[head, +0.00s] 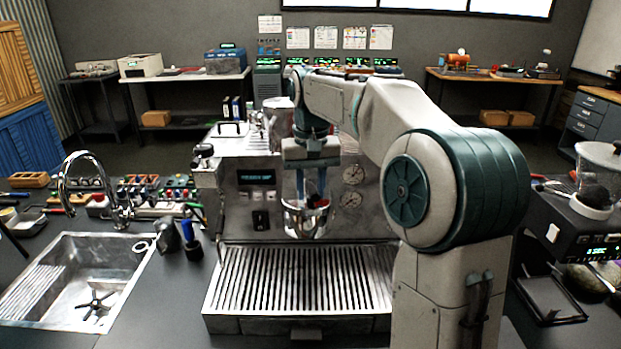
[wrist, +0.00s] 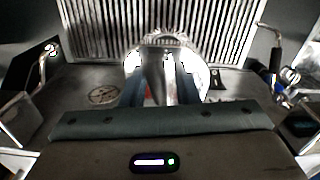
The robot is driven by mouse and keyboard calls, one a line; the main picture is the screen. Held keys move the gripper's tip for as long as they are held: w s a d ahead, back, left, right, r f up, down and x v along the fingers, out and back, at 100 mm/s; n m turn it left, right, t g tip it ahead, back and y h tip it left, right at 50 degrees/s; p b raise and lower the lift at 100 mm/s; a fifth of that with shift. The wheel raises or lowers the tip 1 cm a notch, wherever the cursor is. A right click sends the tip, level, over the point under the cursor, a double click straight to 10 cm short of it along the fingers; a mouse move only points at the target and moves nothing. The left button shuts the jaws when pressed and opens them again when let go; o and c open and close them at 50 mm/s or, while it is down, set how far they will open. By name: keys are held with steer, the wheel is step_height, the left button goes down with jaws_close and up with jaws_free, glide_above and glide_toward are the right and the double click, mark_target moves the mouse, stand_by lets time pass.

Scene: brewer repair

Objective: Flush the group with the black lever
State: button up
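The chrome espresso machine (head: 232,205) stands on the counter behind its slatted drip tray (head: 300,285). My gripper (head: 311,198) points down in front of the machine's face. Its two blue fingers stand apart, just above or at a shiny round metal part (head: 304,222) with red inside. In the wrist view, the fingers (wrist: 160,92) flank a grey tapered shape, and I cannot tell whether they touch it. A black knob (head: 204,150) is on the machine's upper left. I cannot clearly pick out the black lever; my arm and gripper hide part of the machine's front.
A sink (head: 70,280) with a curved tap (head: 75,175) lies to the left. A blue-handled tool (head: 190,230) stands by the drip tray. A grinder-like device (head: 590,220) is at the right. In the wrist view, a dark-gripped metal wand (wrist: 268,76) shows at the right.

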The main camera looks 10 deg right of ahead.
steer(key=shift+w+a+r+m+p, duration=0.1)
steer(key=shift+w+a+m+p, duration=0.1)
steer(key=shift+a+m+p, duration=0.9)
steer(key=shift+w+a+m+p, duration=0.3)
steer(key=shift+a+m, duration=0.25)
steer(key=shift+m, duration=0.6)
steer(key=shift+w+a+m+p, duration=0.2)
steer(key=shift+a+m+p, duration=0.25)
steer(key=shift+m, duration=0.7)
